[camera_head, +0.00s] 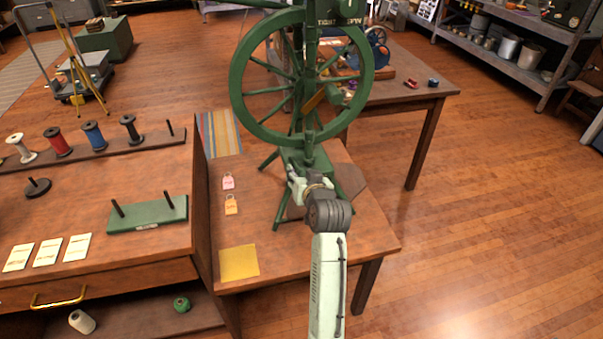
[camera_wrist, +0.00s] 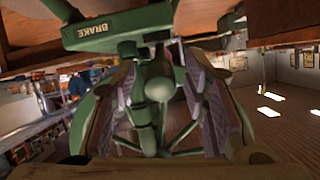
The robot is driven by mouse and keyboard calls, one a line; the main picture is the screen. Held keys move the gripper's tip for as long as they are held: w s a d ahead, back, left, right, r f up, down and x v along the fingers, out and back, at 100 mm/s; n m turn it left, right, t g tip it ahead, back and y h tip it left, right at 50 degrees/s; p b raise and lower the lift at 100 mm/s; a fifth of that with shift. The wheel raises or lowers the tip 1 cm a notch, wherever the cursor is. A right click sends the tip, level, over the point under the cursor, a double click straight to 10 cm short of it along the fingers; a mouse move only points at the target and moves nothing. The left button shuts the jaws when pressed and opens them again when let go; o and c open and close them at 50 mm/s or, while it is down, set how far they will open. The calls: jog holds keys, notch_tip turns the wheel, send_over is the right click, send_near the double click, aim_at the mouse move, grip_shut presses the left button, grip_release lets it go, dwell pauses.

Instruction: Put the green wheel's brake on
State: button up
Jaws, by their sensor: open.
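The green spinning wheel (camera_head: 240,85) stands upright on a small wooden table. Its spoked rim faces me. A plate lettered "BRAKE" (camera_wrist: 92,30) shows at the top of the wrist view. Below that plate a round green knob (camera_wrist: 158,88) sits between the fingers of my gripper (camera_wrist: 160,115). The fingers stand apart on either side of the knob, and I cannot tell whether either touches it. In the head view my gripper (camera_head: 303,182) is low at the front of the wheel's base. My wrist partly hides the base there.
The wooden table (camera_head: 355,232) carries pink and yellow tags (camera_head: 228,181) and a yellow sheet (camera_head: 239,263). A counter at left holds spools (camera_head: 94,136) and a green peg stand (camera_head: 148,214). Another table (camera_head: 435,90) stands behind. The floor at right is open.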

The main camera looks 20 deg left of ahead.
jog(key=shift+c, duration=0.3)
grip_shut()
dwell(0.6)
